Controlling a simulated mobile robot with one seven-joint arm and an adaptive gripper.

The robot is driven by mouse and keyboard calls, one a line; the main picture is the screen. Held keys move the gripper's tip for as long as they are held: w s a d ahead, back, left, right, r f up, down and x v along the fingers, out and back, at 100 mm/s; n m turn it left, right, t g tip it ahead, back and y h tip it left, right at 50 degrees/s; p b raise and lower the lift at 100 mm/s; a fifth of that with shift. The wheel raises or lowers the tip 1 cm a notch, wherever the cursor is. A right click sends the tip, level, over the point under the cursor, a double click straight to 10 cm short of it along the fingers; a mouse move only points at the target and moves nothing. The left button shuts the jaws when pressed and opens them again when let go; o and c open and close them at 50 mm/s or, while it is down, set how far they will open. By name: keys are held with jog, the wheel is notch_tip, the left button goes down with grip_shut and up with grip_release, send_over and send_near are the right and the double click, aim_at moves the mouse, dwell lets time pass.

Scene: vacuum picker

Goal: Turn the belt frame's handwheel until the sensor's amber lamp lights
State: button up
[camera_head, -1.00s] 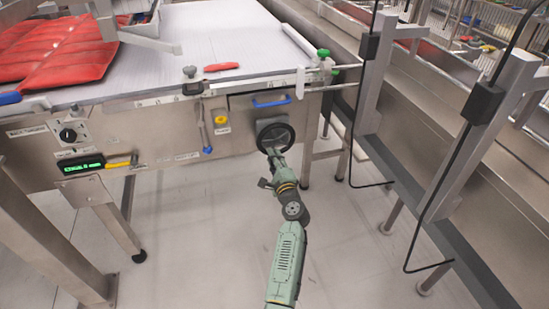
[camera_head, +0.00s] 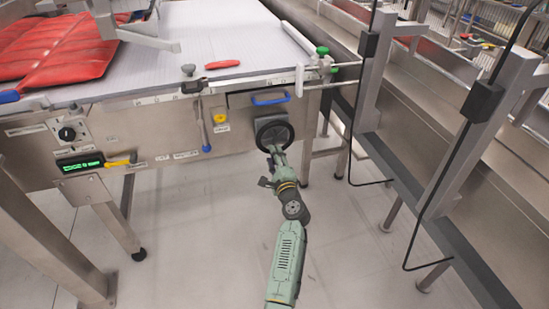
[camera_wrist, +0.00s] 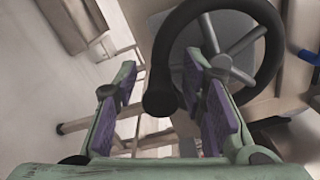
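The black handwheel (camera_head: 273,132) is mounted on the front of the steel belt frame (camera_head: 170,135), below the blue handle. In the wrist view, the handwheel (camera_wrist: 258,22) fills the upper right, with grey spokes and a dark knob (camera_wrist: 160,98) on its rim. My gripper (camera_head: 272,149) is at the lower edge of the wheel. In the wrist view my gripper (camera_wrist: 165,100) is open, with purple finger pads either side of the knob and gaps visible between. A small dark box (camera_head: 192,87) on the frame's rail may be the sensor; I see no lit amber lamp.
A green-lit display (camera_head: 80,165) and black dial (camera_head: 67,134) are on the frame's left. A yellow button (camera_head: 221,118) and a blue-tipped lever (camera_head: 206,137) are left of the wheel. Steel posts (camera_head: 375,90) stand to the right. The floor around my arm is clear.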

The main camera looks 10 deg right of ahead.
jog(key=s, duration=1.2)
jog(key=shift+d, duration=0.25)
jog(key=shift+c, duration=0.3)
